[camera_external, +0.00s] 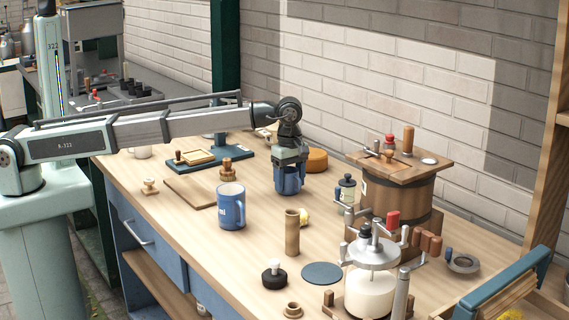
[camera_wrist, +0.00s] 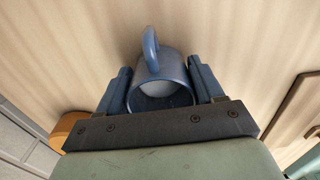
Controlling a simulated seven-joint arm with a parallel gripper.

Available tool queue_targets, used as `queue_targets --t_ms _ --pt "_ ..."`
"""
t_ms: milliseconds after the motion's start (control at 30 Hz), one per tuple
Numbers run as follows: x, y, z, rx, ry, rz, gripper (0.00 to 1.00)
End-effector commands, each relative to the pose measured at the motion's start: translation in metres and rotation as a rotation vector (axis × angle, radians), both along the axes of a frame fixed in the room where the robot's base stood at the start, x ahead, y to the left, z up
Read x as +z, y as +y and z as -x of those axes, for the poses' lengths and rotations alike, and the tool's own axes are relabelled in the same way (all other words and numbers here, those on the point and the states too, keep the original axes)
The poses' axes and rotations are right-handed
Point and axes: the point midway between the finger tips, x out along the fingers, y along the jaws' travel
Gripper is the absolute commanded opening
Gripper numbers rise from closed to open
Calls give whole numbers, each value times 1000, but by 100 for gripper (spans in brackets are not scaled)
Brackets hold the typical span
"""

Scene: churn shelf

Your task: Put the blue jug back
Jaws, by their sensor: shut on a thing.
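My gripper (camera_external: 289,182) is above the back middle of the bench, pointing down. Its two blue fingers are shut around a small blue jug, which shows in the wrist view (camera_wrist: 160,92) between the fingers with its handle away from my palm. Something pale shows inside its mouth. In the external view the fingers mostly hide this jug, and I cannot tell whether its base touches the bench. A second blue jug (camera_external: 231,207) with white lettering and a handle on its right stands upright on the bench, left of my gripper and apart from it.
A flat blue-grey disc (camera_external: 322,274) lies bare at the front. An orange round block (camera_external: 316,161) is behind my gripper.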

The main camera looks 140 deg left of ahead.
Motion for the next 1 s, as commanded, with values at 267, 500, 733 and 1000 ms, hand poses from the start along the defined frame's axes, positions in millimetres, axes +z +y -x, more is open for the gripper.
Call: queue_targets --t_ms 267,500,733,1000 --pt "-2 0 0 0 0 0 84" --pt "-2 0 0 0 0 0 92" --pt "7 0 0 0 0 0 92" --pt "51 1 -1 0 -1 -1 92"
